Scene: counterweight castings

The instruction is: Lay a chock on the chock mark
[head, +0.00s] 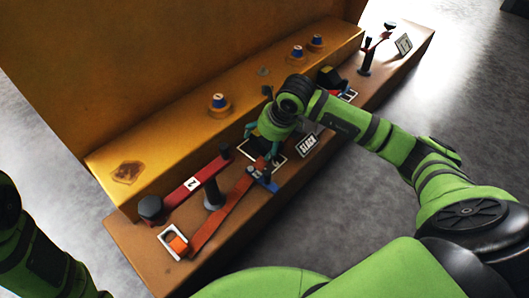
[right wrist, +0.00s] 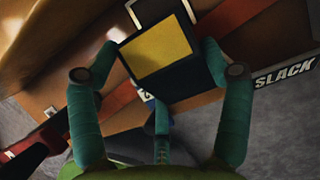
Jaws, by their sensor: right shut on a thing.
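My right gripper (head: 266,136) is over the brown ledge. In the right wrist view its teal fingers (right wrist: 160,80) are shut on a black chock with a yellow face (right wrist: 158,52), held tilted between them. In the head view the gripper hides most of this chock. My left gripper is not in view.
A SLACK sign (head: 308,145) stands close right of the gripper. A red strap (head: 222,215) with a blue buckle (head: 263,181), a dark post (head: 213,193) and a red lever (head: 190,184) crowd the near ledge. Blue-topped knobs (head: 219,103) sit on the yellow step.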

